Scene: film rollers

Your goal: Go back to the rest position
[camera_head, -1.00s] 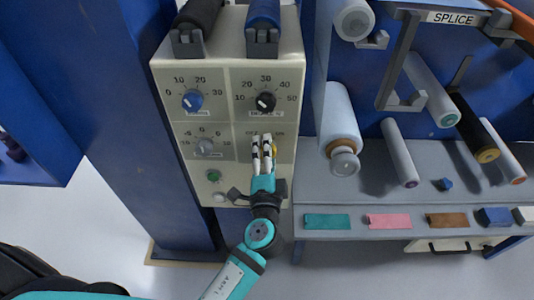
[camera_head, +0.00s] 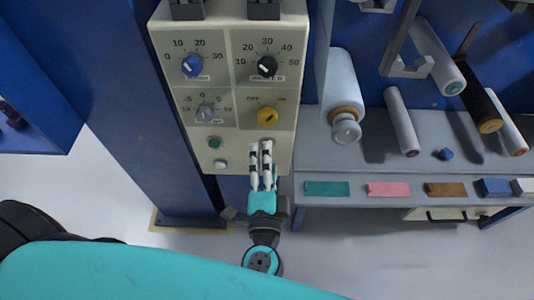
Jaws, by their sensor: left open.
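My left gripper (camera_head: 261,150) hangs in front of the lower right of the cream control panel (camera_head: 230,120), just below the yellow knob (camera_head: 267,116). Its two pale fingers point up and lie close together in this view, with nothing seen between them. The yellow knob is in full view, its handle tilted between the OFF and ON marks. The fingertips look apart from the knob. A blue knob (camera_head: 192,65), a black knob (camera_head: 267,66) and a grey knob (camera_head: 205,111) sit above and left. My right gripper is not in view.
A green button (camera_head: 214,143) and a white button (camera_head: 220,164) are left of the fingers. A grey shelf (camera_head: 400,170) with rollers and coloured pads is close on the right. A blue column (camera_head: 140,110) stands left. Open floor (camera_head: 370,255) shows below the shelf.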

